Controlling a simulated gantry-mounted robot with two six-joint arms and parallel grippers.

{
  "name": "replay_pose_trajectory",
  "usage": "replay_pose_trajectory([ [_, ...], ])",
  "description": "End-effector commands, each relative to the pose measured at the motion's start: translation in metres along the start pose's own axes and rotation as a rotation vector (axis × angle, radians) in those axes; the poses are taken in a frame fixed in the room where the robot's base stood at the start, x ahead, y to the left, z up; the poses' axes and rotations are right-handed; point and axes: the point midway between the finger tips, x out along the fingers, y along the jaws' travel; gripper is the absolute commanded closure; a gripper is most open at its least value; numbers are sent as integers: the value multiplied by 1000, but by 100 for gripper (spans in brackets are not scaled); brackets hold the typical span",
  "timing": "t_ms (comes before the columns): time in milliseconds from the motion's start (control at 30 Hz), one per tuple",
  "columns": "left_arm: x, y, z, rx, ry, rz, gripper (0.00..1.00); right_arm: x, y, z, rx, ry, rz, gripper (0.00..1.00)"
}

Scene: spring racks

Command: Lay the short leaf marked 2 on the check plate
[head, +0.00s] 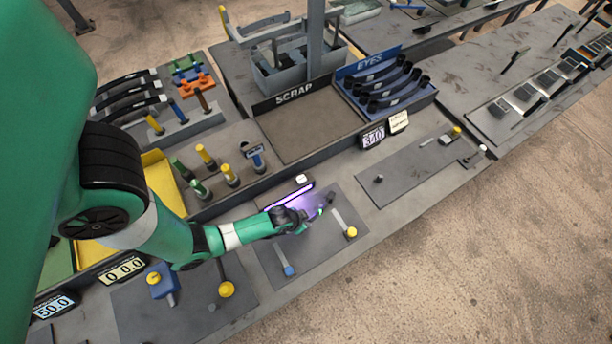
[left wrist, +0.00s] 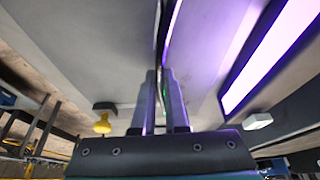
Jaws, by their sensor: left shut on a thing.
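My left gripper (head: 312,213) reaches over a dark flat plate (head: 310,255) lit purple by a light bar (head: 292,195). The gripper is shut on a thin dark leaf; a bit of the leaf shows past the fingertips (head: 329,198). In the left wrist view, my left gripper (left wrist: 162,85) has the leaf's thin edge (left wrist: 161,35) between its fingers, pointing away. No number is readable on it, and its gap to the plate is unclear. I cannot tell which plate is the check plate. My right gripper is not in view.
Behind are the SCRAP tray (head: 310,125), the EYES rack (head: 385,90) with several dark leaves, and upright handled tools (head: 205,155). Another plate (head: 410,175) lies to the right, mostly bare.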

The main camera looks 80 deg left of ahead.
Motion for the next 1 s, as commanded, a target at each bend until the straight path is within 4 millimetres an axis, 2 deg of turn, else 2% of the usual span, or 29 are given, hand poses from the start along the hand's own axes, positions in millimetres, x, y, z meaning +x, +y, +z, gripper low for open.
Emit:
replay_pose_trajectory([
  [967,4,-4,0,1,4,-1,100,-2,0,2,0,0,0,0],
  [1000,3,-4,0,1,4,-1,82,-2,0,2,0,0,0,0],
])
